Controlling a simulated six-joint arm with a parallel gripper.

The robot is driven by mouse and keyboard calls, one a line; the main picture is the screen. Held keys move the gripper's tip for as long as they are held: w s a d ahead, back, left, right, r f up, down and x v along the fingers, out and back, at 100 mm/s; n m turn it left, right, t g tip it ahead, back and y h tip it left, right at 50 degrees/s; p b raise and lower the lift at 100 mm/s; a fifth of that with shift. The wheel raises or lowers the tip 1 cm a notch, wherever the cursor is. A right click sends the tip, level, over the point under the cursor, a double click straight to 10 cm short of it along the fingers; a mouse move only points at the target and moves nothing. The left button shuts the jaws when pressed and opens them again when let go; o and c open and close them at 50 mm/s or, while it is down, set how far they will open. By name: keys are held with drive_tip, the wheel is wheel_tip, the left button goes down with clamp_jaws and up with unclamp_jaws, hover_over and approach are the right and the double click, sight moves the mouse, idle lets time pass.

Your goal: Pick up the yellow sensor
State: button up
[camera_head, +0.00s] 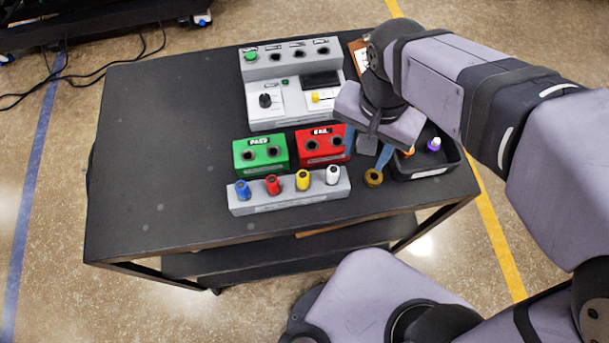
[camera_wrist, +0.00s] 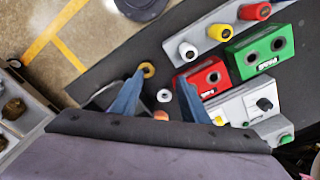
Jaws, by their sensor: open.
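The yellow sensor (camera_head: 303,180) stands upright in the grey rack (camera_head: 245,208), between the red sensor (camera_head: 272,184) and the white sensor (camera_head: 332,175). In the wrist view the yellow sensor (camera_wrist: 220,32) shows near the top, beside the white sensor (camera_wrist: 187,49). My gripper (camera_head: 366,150) is open, with its two blue fingers apart. It is to the right of the rack, past the white sensor, near the red FAIL block. In the wrist view my gripper (camera_wrist: 162,80) has its fingers pointing up the picture, with the yellow sensor beyond and to the right of them.
The red FAIL block (camera_head: 324,143) and green PASS block (camera_head: 262,154) stand behind the rack. A grey test unit (camera_head: 292,85) is farther back. A brass ring (camera_head: 373,177) lies near my fingers. A black tray (camera_head: 455,160) with small parts is at right. The cart's left side is clear.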

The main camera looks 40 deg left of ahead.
wheel_tip(320, 180, up, 3)
hover_over(303, 175)
drive_tip(key=shift+n+b, duration=0.35)
drive_tip(key=shift+n, duration=0.05)
drive_tip(key=shift+f+p, duration=1.2)
drive_tip(key=shift+f, duration=2.4)
clamp_jaws()
